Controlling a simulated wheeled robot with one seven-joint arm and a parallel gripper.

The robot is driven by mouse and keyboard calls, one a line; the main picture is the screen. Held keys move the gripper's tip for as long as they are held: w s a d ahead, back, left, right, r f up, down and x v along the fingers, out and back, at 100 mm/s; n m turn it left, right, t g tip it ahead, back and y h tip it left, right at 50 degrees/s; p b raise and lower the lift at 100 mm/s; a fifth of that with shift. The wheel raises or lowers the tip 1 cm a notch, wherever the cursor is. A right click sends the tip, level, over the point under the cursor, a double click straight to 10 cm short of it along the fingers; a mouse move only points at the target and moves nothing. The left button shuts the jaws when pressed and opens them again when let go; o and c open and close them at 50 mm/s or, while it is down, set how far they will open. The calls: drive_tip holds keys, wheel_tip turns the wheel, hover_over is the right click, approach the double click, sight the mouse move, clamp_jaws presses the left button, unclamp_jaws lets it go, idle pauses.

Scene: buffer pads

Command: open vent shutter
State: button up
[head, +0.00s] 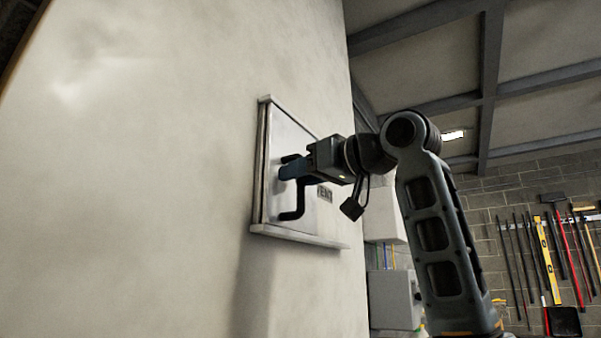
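The vent shutter (292,136) is a pale square panel in a frame on the light wall, with a dark label (325,194) on its right part. A black bracket-shaped handle (297,205) stands out from its face. My gripper (284,170) reaches in from the right, with its fingers at the upper part of the handle. The gripper body hides the middle of the panel. From this angle I cannot tell whether the fingers are closed on the handle or only beside it. The panel looks flush in its frame.
The frame's lower ledge (298,237) sticks out from the wall. Grey boxes (394,299) hang on the wall beyond, to the right. Long tools (545,260) hang on a far brick wall. The wall left of the shutter is bare.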

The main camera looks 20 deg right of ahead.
clamp_jaws()
idle(0.5)
